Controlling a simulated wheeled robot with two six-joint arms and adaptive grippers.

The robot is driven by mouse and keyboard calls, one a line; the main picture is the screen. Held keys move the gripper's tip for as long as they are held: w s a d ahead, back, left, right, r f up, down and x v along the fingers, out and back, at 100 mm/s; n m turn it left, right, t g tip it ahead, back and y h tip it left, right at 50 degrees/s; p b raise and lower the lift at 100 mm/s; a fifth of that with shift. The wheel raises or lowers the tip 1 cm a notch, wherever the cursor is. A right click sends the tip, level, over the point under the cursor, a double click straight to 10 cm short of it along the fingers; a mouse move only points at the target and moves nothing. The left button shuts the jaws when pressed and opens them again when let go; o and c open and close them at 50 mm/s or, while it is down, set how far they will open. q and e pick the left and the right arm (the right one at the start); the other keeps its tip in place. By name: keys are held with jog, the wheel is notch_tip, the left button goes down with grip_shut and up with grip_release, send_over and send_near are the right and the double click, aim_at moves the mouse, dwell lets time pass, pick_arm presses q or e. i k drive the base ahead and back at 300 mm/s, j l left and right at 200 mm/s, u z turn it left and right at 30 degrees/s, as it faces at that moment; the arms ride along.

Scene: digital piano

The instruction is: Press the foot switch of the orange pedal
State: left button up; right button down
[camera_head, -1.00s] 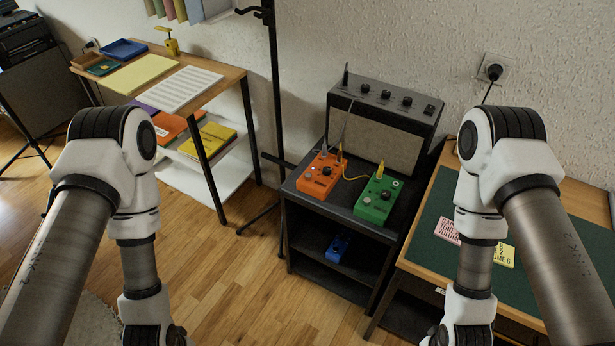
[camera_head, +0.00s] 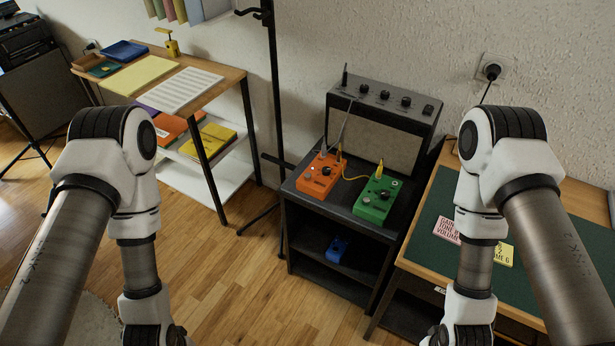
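The orange pedal (camera_head: 320,176) sits on the left of the top of a small black shelf unit (camera_head: 353,223), in front of an amplifier. It has dark knobs, and a cable runs into it. A green pedal (camera_head: 378,199) sits to its right on the same top, and a yellow cable runs between the two. My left arm comes in at the left and my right arm at the right. Both arms hang down on either side of the shelf unit, and both grippers are below the picture's bottom edge.
A grey amplifier (camera_head: 385,100) stands behind the pedals. A blue pedal (camera_head: 337,248) lies on the lower shelf. A desk with a green mat (camera_head: 527,255) and notes is on the right. A side table (camera_head: 228,84) and a black stand (camera_head: 276,90) are left. Wooden floor is clear in front.

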aim_at(325, 170)
jog(key=i+j+z, duration=0.2)
jog(key=i+j, duration=0.2)
jog(key=j, duration=0.2)
jog(key=i+j+z, duration=0.1)
jog(key=j, duration=0.25)
jog(key=i+j, duration=0.25)
jog(key=i+j+z, duration=0.15)
jog(key=j, duration=0.25)
